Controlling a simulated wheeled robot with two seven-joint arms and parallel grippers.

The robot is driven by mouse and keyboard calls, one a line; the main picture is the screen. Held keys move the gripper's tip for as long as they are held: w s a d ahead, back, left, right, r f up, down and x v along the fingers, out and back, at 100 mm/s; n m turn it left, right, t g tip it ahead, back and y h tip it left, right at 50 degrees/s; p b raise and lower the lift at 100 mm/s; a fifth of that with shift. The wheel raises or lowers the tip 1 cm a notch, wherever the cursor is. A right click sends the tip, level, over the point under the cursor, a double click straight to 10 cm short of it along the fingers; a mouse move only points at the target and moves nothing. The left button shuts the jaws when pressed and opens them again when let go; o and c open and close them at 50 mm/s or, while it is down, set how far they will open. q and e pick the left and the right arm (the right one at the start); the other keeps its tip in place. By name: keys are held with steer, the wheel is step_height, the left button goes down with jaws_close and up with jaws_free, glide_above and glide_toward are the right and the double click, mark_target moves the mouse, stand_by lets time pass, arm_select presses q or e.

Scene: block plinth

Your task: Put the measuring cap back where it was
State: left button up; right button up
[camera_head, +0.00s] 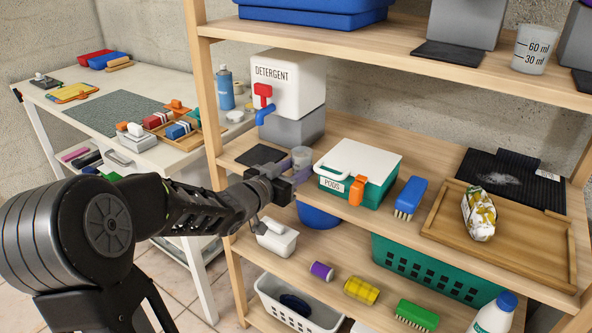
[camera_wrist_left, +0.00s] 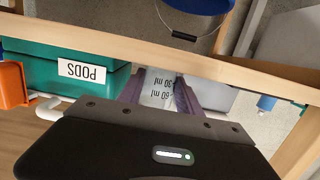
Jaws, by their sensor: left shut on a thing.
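My left gripper (camera_head: 296,165) is shut on a clear measuring cap (camera_head: 301,155), at the front of the middle shelf, between the detergent dispenser and the green pods box. In the left wrist view the cap (camera_wrist_left: 158,90), with its 30 ml and 60 ml marks upside down, sits between the purple fingers (camera_wrist_left: 160,92). I cannot tell whether its base touches the shelf. A similar cup (camera_head: 533,50) marked 60 ml and 30 ml stands upright on the upper shelf at right. My right gripper is not in view.
The white detergent dispenser (camera_head: 288,82) with red and blue tap stands on a grey block, a dark mat (camera_head: 262,155) in front. The pods box (camera_head: 358,168), blue brush (camera_head: 410,197) and wooden tray (camera_head: 450,232) lie to the right. A blue bucket (camera_head: 318,216) is below.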

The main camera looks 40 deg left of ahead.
arm_select(q)
steer(key=shift+f, duration=0.2)
steer(key=o, duration=1.3)
steer(key=shift+o, duration=0.2)
steer(key=shift+r, duration=0.15)
steer(key=shift+r, duration=0.2)
steer(key=s+r+p, duration=0.1)
steer(key=s, duration=1.1)
steer(key=shift+d+r+p, duration=0.15)
steer(key=shift+r+p, duration=0.1)
steer(key=shift+p, duration=0.1)
steer(key=shift+w, duration=0.1)
